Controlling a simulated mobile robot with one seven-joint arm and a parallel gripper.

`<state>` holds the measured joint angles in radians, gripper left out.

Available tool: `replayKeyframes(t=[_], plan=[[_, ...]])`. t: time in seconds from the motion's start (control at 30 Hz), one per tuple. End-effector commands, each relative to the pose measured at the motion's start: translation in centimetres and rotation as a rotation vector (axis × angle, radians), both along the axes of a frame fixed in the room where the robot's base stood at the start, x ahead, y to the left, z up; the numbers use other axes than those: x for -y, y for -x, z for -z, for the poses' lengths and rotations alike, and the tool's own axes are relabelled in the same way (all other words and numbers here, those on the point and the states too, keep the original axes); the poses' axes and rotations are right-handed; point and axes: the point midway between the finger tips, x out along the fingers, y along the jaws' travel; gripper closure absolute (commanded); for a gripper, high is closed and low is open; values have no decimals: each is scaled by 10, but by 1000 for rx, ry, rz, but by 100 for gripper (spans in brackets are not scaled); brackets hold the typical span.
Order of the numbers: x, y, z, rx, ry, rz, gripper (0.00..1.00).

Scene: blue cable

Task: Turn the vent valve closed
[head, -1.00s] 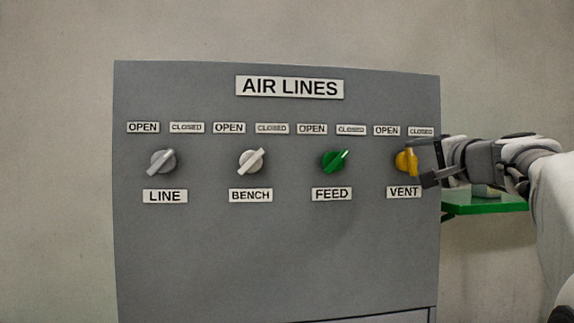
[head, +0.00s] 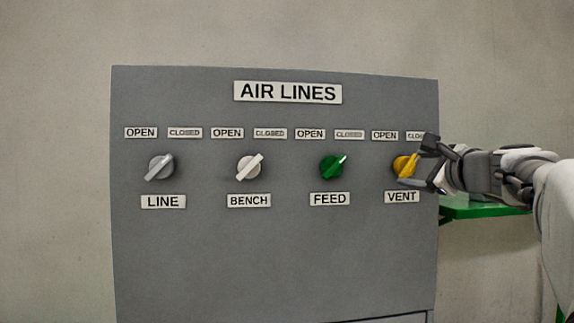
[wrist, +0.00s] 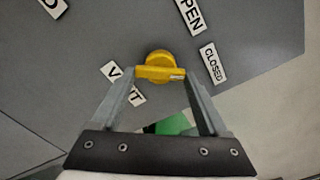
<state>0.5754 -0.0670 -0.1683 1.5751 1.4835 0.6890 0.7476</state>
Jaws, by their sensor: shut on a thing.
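The yellow vent valve knob (head: 402,167) is at the right end of the row of knobs on the grey panel, above the VENT label (head: 402,197). Its handle leans up to the right in the head view, toward the CLOSED label side. In the wrist view the yellow knob (wrist: 158,62) shows its handle bar between my fingers, with a pale mark at the bar's right end. My gripper (head: 417,163) is shut on the handle, one finger at each end, and tilted. It partly covers the vent's CLOSED label, which shows whole in the wrist view (wrist: 213,62).
To the left are the green FEED knob (head: 332,167), the white BENCH knob (head: 249,167) and the grey LINE knob (head: 161,167). A green shelf (head: 485,208) stands right of the panel, below my arm.

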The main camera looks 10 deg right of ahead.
Motion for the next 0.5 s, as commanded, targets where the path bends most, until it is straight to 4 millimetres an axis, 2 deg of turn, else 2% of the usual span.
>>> replayKeyframes(t=[0.2,0.5], plan=[[-1,0,-1,7,-99,-2,78],[-1,0,0,10,-150,0,78]])
